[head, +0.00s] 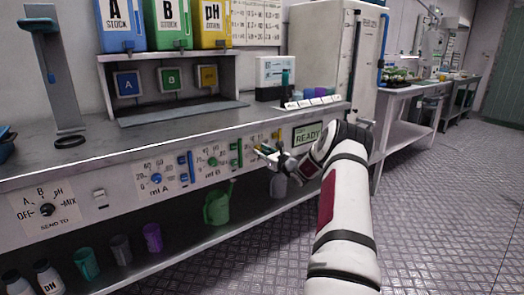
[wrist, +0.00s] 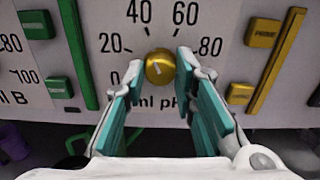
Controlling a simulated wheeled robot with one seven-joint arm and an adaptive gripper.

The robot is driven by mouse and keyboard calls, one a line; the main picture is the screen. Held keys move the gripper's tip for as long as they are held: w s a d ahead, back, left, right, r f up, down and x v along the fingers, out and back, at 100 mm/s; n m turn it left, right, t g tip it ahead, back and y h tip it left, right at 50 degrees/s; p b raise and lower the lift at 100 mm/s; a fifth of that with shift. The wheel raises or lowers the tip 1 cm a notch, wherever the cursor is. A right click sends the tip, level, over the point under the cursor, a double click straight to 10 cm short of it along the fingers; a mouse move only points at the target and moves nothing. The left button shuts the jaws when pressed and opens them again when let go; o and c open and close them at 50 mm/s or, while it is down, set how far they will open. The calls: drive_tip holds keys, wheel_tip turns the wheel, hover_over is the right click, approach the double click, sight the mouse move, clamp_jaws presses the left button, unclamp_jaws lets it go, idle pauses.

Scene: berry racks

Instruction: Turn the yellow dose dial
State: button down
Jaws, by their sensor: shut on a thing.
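The yellow dose dial (wrist: 159,68) is a small round knob on the white front panel, under a printed scale running from 0 to 80 and marked "ml pH". My gripper (wrist: 157,70) has its teal-padded fingers on either side of the dial and is shut on it. A pale mark shows on the dial's face, but its exact reading is hard to tell. In the head view my gripper (head: 266,153) reaches the panel and hides the dial.
A yellow bar (wrist: 277,60) and yellow buttons, one marked PRIME (wrist: 262,32), are right of the dial. A green bar (wrist: 78,50) is to its left. The blue dial (head: 156,179) and green dial (head: 213,162) sit further left. A READY display (head: 308,134) is right of my gripper.

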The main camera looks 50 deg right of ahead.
drive_tip(key=shift+m, duration=0.3)
drive_tip(key=c, duration=1.3)
unclamp_jaws()
drive_tip(key=v, duration=1.2)
